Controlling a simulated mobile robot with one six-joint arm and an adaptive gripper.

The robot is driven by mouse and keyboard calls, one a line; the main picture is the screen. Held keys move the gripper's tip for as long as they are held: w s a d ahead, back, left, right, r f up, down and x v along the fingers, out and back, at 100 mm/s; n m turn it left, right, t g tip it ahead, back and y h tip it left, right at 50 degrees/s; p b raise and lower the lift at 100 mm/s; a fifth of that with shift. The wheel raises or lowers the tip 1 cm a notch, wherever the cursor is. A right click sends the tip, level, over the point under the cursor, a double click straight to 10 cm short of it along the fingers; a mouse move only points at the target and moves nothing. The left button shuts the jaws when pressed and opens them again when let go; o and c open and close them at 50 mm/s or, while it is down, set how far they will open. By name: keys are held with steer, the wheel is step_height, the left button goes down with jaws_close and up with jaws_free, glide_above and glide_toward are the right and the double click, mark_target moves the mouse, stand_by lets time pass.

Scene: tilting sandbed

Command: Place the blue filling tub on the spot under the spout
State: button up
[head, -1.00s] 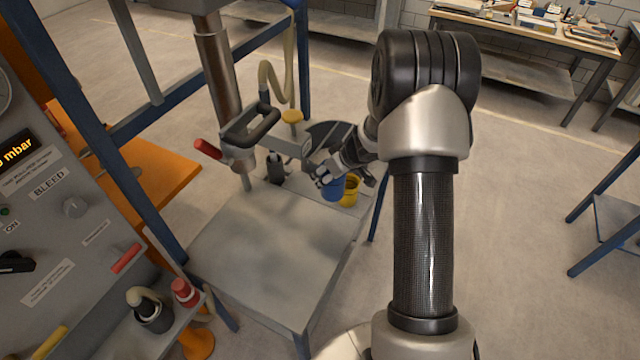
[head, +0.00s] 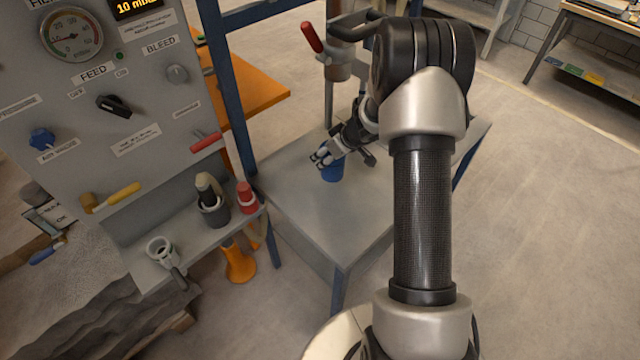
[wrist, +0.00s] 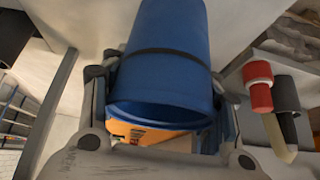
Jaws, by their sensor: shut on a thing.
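The blue tub (head: 332,171) shows in the head view over the grey table, below the fingers of my gripper (head: 324,158). Whether it touches the tabletop is hard to tell. In the wrist view the blue tub (wrist: 168,62) fills the upper middle, its open rim facing the camera and a dark band around it. My gripper (wrist: 166,92) is shut on it, a finger on either side. I cannot make out a spout or a marked spot under one.
The grey table (head: 330,225) is bare at its front. To its left stands a control panel (head: 110,105) with knobs, and a shelf (head: 205,250) holding a black item (head: 210,200) and a red-capped one (head: 246,197). A blue frame post (head: 228,90) rises between panel and table.

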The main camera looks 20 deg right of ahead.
mark_target(327, 171)
step_height(327, 171, down, 4)
steer(key=shift+d+r+b, duration=0.1)
steer(key=shift+r+b, duration=0.05)
steer(key=shift+b, duration=0.75)
steer(key=shift+f+b, duration=1.25)
steer(key=shift+f, duration=0.55)
steer(key=shift+f, duration=0.2)
steer(key=o, duration=1.1)
steer(key=shift+o, duration=0.2)
